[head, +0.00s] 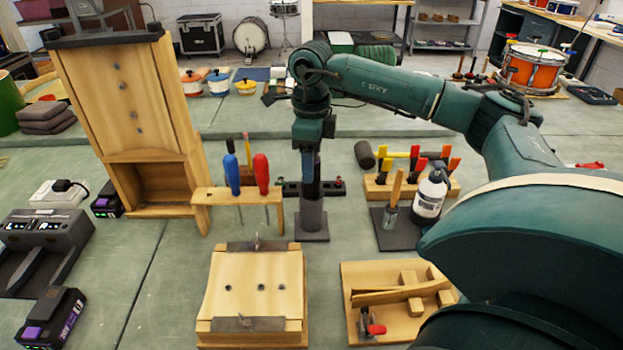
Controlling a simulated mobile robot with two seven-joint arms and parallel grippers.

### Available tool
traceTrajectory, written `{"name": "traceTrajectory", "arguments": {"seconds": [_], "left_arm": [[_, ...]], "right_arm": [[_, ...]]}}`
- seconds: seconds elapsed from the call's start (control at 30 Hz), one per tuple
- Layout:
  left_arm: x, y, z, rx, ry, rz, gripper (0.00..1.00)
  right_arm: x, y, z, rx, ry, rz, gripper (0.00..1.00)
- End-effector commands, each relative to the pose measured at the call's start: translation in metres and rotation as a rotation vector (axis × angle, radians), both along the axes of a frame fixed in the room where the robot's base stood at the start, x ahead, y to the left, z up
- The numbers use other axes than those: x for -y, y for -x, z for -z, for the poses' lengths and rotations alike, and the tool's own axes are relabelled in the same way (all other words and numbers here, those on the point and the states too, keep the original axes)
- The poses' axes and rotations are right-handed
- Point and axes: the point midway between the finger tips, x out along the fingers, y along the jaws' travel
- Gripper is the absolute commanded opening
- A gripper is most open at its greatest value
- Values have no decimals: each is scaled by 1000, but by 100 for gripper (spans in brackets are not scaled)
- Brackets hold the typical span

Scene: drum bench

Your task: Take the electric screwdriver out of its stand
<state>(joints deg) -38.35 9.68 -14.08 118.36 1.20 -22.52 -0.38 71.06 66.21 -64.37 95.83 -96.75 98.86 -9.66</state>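A dark grey stand (311,219) with a flat square base is on the green bench top, right of the wooden screwdriver rack (218,198). My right gripper (311,178) points straight down directly above the stand. A slim dark upright shape, which may be the electric screwdriver, is between the gripper and the stand. The gripper and this shape blend together, so I cannot tell where the fingers end or whether they are closed on it. My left gripper is not in view.
The rack holds blue and red-handled screwdrivers (262,174) close left of my gripper. A wooden block with mallets and a white bottle (430,196) are to the right. A drilled wooden block (257,282) and wooden tray (352,325) are in front. A tall wooden cabinet (117,95) is left.

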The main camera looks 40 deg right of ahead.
Motion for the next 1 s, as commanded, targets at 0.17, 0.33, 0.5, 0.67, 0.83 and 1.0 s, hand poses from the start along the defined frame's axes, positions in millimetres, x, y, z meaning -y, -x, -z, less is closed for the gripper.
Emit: {"name": "traceTrajectory", "arguments": {"seconds": [0.17, 0.33, 0.5, 0.67, 0.83, 1.0], "left_arm": [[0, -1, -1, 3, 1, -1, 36], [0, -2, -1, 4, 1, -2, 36], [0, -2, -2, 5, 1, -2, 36], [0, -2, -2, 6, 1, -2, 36], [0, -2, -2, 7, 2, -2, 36], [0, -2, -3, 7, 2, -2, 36]], "right_arm": [[0, 0, 0, 0, 0, 0, 39], [0, 0, 0, 0, 0, 0, 25], [0, 0, -1, 1, -1, 0, 11], [0, 0, -1, 1, -1, 0, 0], [0, 0, -1, 1, -1, 0, 0], [0, 0, -1, 3, -1, 0, 0]]}}
